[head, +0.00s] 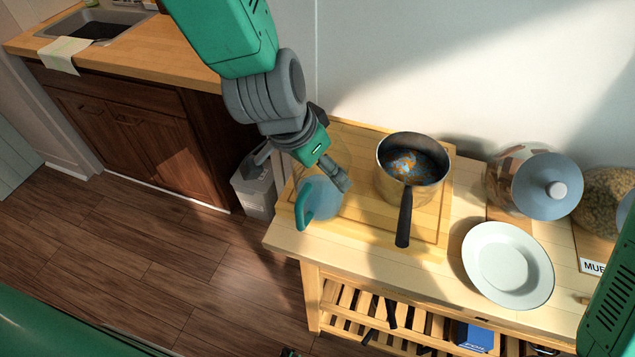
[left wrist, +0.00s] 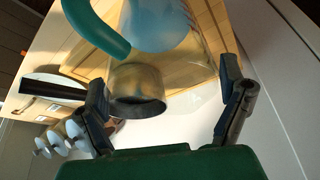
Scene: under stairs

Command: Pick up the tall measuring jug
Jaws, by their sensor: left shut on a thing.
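The tall measuring jug (head: 322,202) is clear with a bluish lower part and a teal handle. In the head view it is at the left end of the wooden table, over the cutting board; I cannot tell whether its base touches the board. My left gripper (head: 304,168) reaches down from above and is shut on the jug, with a finger on either side of its upper part. In the left wrist view the jug (left wrist: 162,25) shows between the fingers (left wrist: 167,80), its handle at the upper left. My right gripper is not in view.
A steel saucepan (head: 406,165) stands close right of the jug on the cutting board (head: 430,232). A white plate (head: 508,264) and lidded glass jars (head: 547,187) are farther right. A grey bin (head: 255,190) stands on the floor left of the table. A wall is behind.

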